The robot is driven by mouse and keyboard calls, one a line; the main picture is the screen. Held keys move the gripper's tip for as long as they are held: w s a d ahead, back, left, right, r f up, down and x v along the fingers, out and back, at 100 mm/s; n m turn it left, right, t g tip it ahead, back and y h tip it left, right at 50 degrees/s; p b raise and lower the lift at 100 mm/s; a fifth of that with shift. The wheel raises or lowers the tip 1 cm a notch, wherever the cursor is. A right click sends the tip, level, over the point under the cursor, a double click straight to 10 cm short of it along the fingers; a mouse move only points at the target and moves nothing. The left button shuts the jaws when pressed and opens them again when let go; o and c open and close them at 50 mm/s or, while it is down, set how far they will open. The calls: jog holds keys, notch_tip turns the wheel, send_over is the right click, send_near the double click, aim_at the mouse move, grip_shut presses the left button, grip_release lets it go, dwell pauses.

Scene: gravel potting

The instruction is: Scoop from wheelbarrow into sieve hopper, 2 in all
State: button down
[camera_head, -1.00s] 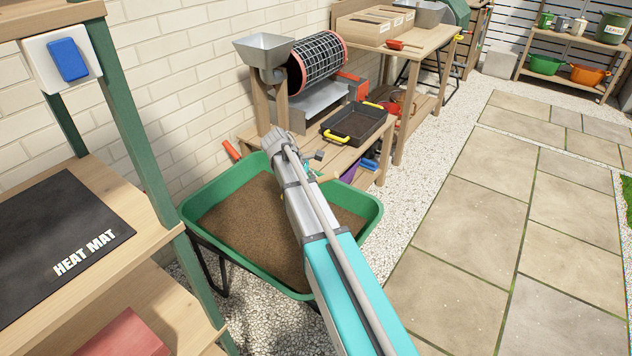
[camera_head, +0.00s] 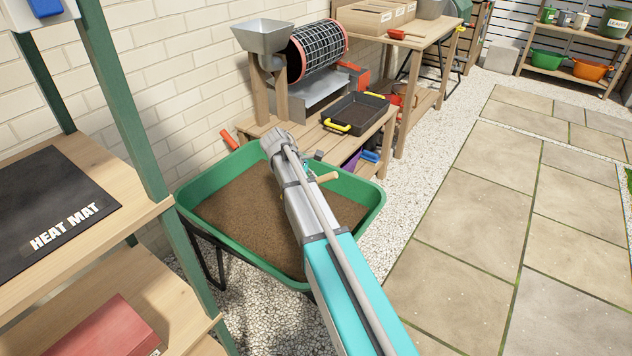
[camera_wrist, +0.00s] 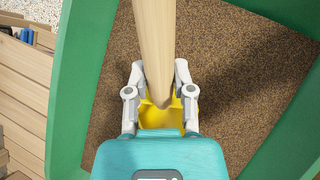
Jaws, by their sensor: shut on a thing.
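The green wheelbarrow (camera_head: 200,182) holds brown fine material and stands in the middle of the head view. My gripper (camera_wrist: 160,72) is shut on a scoop's pale wooden handle (camera_wrist: 154,30), above the material. The handle end (camera_head: 326,177) also shows beside my arm in the head view. The scoop's yellow part (camera_wrist: 152,118) lies beneath the gripper and is mostly hidden, so I cannot tell whether it carries anything. The sieve hopper (camera_head: 263,38), a grey metal funnel, stands on wooden posts behind the wheelbarrow, next to the mesh drum (camera_head: 316,52).
A black tray with yellow handles (camera_head: 354,114) sits on the low wooden bench (camera_head: 318,130) behind the wheelbarrow. A shelf with a heat mat (camera_head: 50,205) stands close at left. The brick wall (camera_head: 175,50) is behind. Paving (camera_head: 480,200) at right is clear.

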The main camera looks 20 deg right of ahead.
jog(key=a+f+t+y+b, duration=0.1)
jog(key=f, duration=0.1)
jog(key=w+f+t+y+b, duration=0.1)
jog(key=f+y+b, duration=0.1)
jog(key=f, duration=0.1)
jog(key=a+f+t+y+b, duration=0.1)
jog(key=f+b, duration=0.1)
jog(key=f, duration=0.1)
jog(key=shift+w+a+f+m, duration=0.25)
jog(key=shift+w+a+m, duration=0.05)
jog(key=shift+w, duration=0.1)
jog(key=shift+r+y+p, duration=0.4)
jog(key=shift+r+p, duration=0.15)
jog(key=shift+p, duration=0.05)
jog(key=shift+t+y, duration=0.6)
jog(key=shift+t, duration=0.1)
jog(key=shift+s+d+r+p, duration=0.2)
jog(key=shift+d+r+p, duration=0.1)
jog(key=shift+r+p, duration=1.2)
jog(key=shift+s+d+r+p, duration=0.2)
jog(key=shift+d+r+p, duration=0.1)
jog(key=shift+r+p, duration=1.15)
jog(key=shift+s+d+r+p, duration=0.2)
jog(key=shift+d+r+p, duration=0.1)
jog(key=shift+r+p, duration=1.2)
jog(key=shift+r, duration=0.1)
